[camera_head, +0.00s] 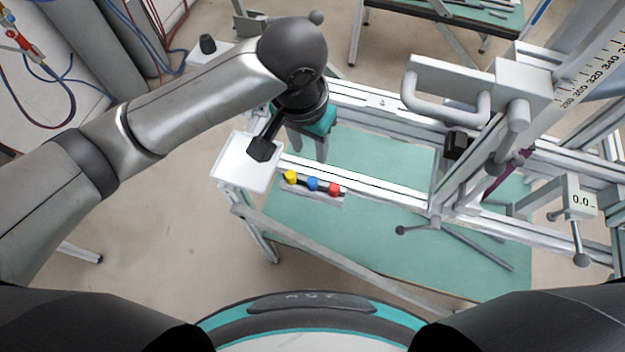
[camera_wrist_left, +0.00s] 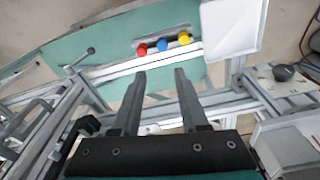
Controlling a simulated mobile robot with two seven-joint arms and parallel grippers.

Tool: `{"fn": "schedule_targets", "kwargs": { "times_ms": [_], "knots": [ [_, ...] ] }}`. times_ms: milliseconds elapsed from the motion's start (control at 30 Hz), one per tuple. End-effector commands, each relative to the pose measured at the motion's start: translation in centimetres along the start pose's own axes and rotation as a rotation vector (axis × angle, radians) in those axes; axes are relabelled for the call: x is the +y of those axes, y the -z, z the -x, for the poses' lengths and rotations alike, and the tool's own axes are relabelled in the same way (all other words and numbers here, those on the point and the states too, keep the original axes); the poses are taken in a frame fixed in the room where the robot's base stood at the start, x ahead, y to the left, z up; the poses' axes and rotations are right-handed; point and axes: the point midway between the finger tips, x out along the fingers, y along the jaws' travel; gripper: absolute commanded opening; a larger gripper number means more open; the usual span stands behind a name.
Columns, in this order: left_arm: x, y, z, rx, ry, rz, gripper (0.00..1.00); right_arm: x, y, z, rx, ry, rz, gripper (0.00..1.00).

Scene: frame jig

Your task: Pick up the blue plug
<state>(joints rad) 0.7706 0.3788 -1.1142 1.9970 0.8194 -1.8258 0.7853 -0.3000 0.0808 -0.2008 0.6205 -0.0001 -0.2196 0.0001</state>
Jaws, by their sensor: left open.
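The blue plug (camera_head: 313,184) sits in a small rail holder on the front of the frame, between a yellow plug (camera_head: 291,177) and a red plug (camera_head: 334,188). In the left wrist view the blue plug (camera_wrist_left: 162,43) shows beyond the fingertips, with red (camera_wrist_left: 142,49) on its left and yellow (camera_wrist_left: 184,38) on its right. My left gripper (camera_head: 311,154) is behind the plugs in the head view, its fingers pointing down, apart from them. It is open and empty; its spread fingers (camera_wrist_left: 160,76) show in the wrist view. My right gripper is not in view.
A white plate (camera_head: 247,165) sits left of the plugs. The aluminium rail (camera_head: 380,193) runs beside them. The green tabletop (camera_head: 380,240) in front is mostly clear.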

Motion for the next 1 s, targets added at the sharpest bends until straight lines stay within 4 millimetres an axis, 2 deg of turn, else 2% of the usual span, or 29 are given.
{"fn": "schedule_targets", "kwargs": {
  "times_ms": [133, 400, 500, 767, 1000],
  "knots": [
    [-0.2, -0.2, -1.7, -0.011, 0.008, 0.003, 0.44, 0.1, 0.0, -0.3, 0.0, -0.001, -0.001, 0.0],
    [-0.2, -0.1, -7.5, -0.008, 0.006, 0.002, 0.44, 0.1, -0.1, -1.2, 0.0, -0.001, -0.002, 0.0],
    [-0.2, -0.1, -8.9, -0.006, 0.007, 0.002, 0.44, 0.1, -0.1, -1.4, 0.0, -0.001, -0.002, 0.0],
    [-0.3, -0.1, -10.7, -0.005, 0.005, 0.0, 0.44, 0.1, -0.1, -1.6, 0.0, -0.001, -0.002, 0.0],
    [-0.5, -0.1, -14.2, -0.005, 0.006, 0.001, 0.44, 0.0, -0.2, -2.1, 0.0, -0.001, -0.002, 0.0]
  ]
}}
